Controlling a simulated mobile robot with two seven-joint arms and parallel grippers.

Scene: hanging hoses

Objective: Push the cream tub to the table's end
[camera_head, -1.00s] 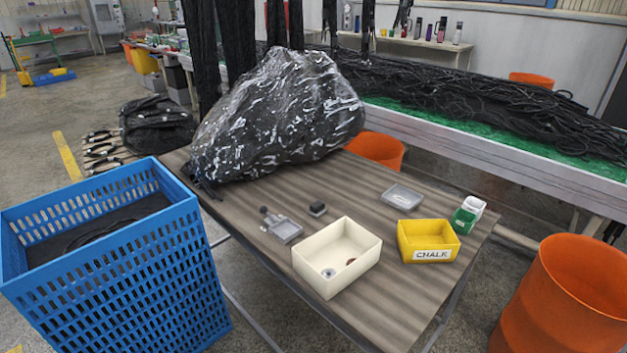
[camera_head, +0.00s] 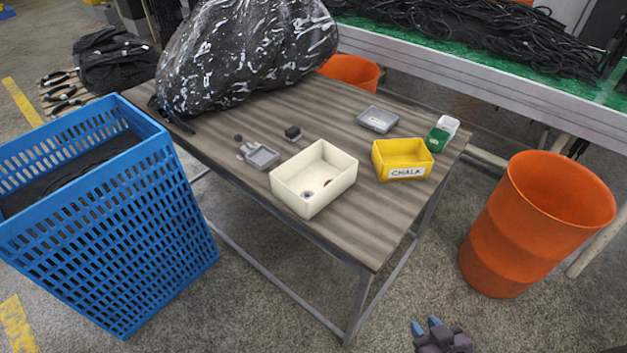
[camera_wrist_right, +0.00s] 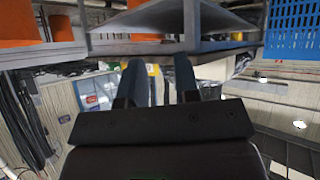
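The cream tub (camera_head: 337,191) is an open rectangular box standing upright on the brown wood-grain table (camera_head: 372,222), by the table's near long edge. A small round metal piece and a brownish piece lie inside it. My right gripper (camera_head: 426,325) shows at the bottom of the head view, well below and to the right of the tub, apart from the table. Its two blue fingers stand apart with nothing between them. In the right wrist view the gripper (camera_wrist_right: 160,75) also shows open and empty. My left gripper is not in view.
A yellow chalk box (camera_head: 403,174) stands right of the tub. A black plastic-wrapped bundle (camera_head: 245,50) covers the far left. A blue crate (camera_head: 110,230) and orange barrel (camera_head: 500,240) flank the table.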

